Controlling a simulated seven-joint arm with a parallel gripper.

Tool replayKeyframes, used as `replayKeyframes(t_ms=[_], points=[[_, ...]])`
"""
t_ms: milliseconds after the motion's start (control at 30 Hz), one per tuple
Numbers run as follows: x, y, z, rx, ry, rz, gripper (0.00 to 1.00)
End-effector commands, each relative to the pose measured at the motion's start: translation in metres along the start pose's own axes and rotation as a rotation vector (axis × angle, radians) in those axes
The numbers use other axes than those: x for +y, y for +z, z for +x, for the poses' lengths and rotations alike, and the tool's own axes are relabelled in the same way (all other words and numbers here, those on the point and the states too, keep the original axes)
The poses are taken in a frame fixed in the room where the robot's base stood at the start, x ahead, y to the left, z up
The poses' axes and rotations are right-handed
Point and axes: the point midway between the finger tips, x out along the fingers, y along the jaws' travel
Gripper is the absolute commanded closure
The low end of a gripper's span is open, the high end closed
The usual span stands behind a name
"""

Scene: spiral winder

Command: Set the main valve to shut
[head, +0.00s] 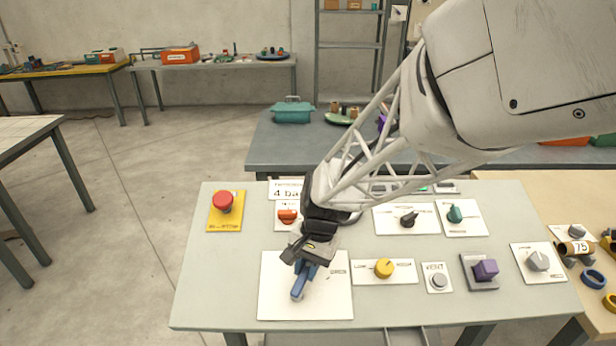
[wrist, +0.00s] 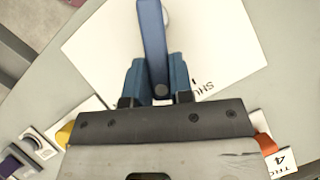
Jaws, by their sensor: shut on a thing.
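The main valve appears to be the blue lever (head: 299,286) on a large white plate (head: 335,300) at the front left of the bench. My gripper (head: 309,265) is down over the plate, shut on the lever near its rear end. The lever's free part points toward the bench's front edge, slightly left. In the wrist view the lever (wrist: 152,35) runs up from between the fingers (wrist: 160,85). The letters "SHU" show on the plate (wrist: 225,45) just right of the fingers there; the rest is hidden. My gripper hides part of the lever and plate.
A yellow knob (head: 384,268) sits just right of the plate. An orange-red knob (head: 288,216) is close behind my gripper, and a red button (head: 223,201) stands at the back left. A grey button (head: 439,281) and purple block (head: 486,270) are farther right. The bench's left front is clear.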

Motion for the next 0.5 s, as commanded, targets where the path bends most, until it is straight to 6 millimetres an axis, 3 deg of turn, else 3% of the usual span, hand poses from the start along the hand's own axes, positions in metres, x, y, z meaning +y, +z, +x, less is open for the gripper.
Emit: replayKeyframes(t_ms=[500], points=[[-0.021,0.004,0.002,0.001,0.205,-0.332,1.00]])
